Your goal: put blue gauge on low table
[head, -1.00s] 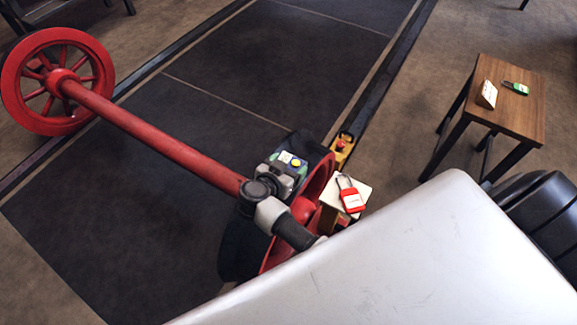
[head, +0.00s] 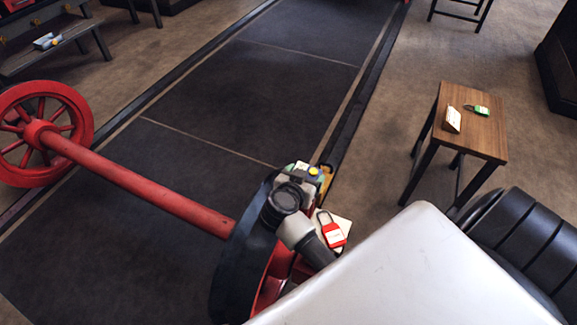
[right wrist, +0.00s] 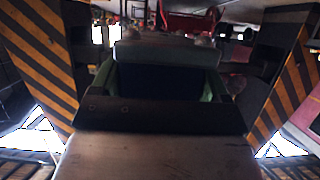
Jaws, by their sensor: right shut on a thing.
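My right gripper (head: 298,178) is at the end of the dark and light grey arm above the near red wheel. In the right wrist view its striped fingers (right wrist: 160,75) stand either side of a boxy thing (right wrist: 167,53) with a grey-green rim and a dark middle. The gripper is shut on this thing. I cannot make out a blue gauge face on it. The wooden low table (head: 485,138) stands at the right, apart from the gripper. It bears a small white card (head: 452,120) and a green padlock (head: 477,110). My left gripper is not in view.
A red axle (head: 140,186) joins a red spoked wheel (head: 80,110) to the near wheel. A red padlock (head: 332,236) lies on a pale-topped stand beside the near wheel. A bench (head: 20,65) is at upper left. Open floor (head: 385,125) lies left of the low table.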

